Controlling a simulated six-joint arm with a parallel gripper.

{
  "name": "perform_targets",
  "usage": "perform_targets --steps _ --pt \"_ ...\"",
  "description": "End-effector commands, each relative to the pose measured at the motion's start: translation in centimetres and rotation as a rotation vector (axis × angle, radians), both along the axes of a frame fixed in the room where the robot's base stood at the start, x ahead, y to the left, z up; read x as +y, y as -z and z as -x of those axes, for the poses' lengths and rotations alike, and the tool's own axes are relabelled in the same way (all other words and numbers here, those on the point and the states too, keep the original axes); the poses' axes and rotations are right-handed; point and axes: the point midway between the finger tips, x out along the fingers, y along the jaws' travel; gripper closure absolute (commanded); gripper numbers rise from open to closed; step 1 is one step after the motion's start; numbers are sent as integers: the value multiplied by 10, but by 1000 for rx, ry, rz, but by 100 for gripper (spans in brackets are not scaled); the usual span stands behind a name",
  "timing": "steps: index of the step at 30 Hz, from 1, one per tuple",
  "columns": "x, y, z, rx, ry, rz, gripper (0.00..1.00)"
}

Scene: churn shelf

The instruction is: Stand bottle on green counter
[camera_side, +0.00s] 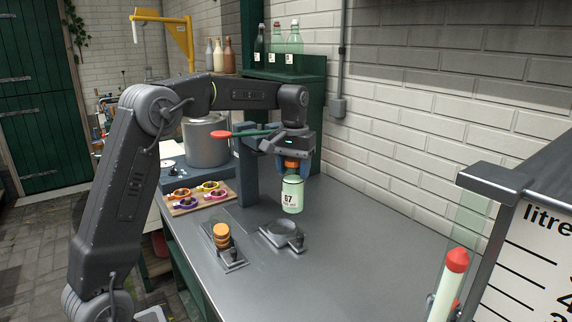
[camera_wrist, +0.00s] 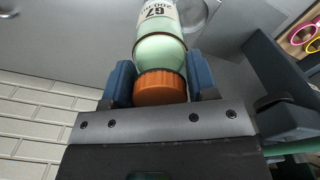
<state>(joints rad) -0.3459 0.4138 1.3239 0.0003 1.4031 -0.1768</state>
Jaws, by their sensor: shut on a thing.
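The counter (camera_side: 345,245) has a bare grey metal top with green panels below. I cannot tell whether the bottle's base touches the top.
A round dark dish on a plate (camera_side: 283,232) and stacked orange discs (camera_side: 221,235) sit in front. A blue post (camera_side: 247,172) is left of the bottle. A green shelf (camera_side: 290,75) holds bottles at the back. A litre-marked board (camera_side: 525,265) is right. Counter right of the bottle is clear.

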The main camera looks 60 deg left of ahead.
Motion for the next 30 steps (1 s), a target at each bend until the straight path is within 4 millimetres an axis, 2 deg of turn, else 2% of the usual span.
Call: perform_targets --steps 1,5,8,12,15,21,30 --pt "-15 -3 5 -3 6 -1 71" --pt "-50 -7 20 -4 8 -1 71" --pt "-84 -9 39 -4 10 -1 71" --pt "-130 -9 75 -4 11 -1 71" --pt "-158 -6 102 -5 10 -1 71" --pt "-191 1 146 -4 9 0 71" --pt "-211 10 184 -4 6 0 71"
